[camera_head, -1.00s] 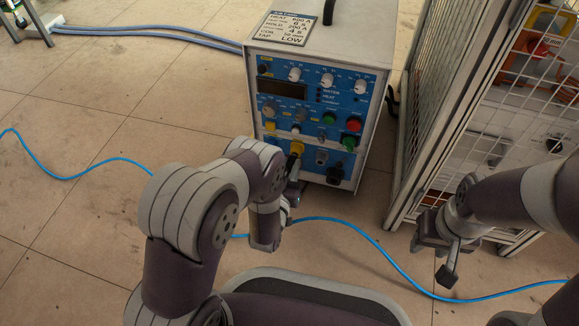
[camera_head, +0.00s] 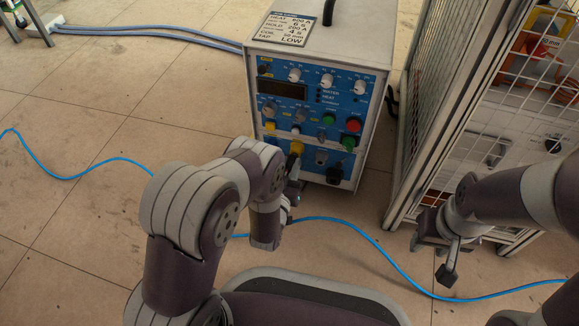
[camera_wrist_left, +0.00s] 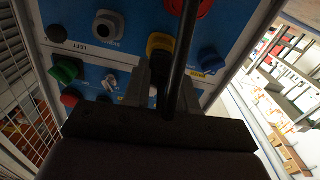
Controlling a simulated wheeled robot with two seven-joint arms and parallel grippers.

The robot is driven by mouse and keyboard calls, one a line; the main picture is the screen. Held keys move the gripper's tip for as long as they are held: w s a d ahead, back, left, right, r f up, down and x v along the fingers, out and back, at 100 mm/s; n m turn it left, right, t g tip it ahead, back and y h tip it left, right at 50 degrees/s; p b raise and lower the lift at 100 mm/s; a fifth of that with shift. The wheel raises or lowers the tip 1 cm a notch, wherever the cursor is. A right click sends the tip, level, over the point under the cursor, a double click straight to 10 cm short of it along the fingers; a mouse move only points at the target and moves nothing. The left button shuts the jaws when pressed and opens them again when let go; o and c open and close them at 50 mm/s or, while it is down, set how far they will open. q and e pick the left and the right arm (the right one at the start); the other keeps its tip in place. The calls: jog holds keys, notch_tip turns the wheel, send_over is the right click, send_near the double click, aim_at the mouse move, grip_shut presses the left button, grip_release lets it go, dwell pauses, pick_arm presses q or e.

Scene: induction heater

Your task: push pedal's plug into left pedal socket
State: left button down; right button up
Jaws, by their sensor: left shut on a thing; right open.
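My left gripper (camera_head: 292,178) is at the lower front panel of the heater unit (camera_head: 312,100). Its fingers show in the left wrist view (camera_wrist_left: 160,88), close together in front of a yellow round connector (camera_wrist_left: 160,43). It is shut on what appears to be the pedal's plug, mostly hidden between the fingers. A black cable (camera_wrist_left: 182,60) runs past the fingers. The yellow connector also shows in the head view (camera_head: 297,147). I cannot tell how far the plug sits in a socket. A grey socket (camera_wrist_left: 108,27) is beside it. My right gripper (camera_head: 445,245) is open, away from the panel.
A wire-mesh cage (camera_head: 425,120) stands right of the unit. A blue cable (camera_head: 350,225) crosses the floor beneath my arms. Knobs and buttons, including a green one (camera_wrist_left: 66,70), lie near my left gripper. The floor at left is otherwise largely clear.

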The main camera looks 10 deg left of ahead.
pick_arm(q)
jog(key=shift+w, duration=0.45)
jog(key=c, duration=0.8)
grip_release()
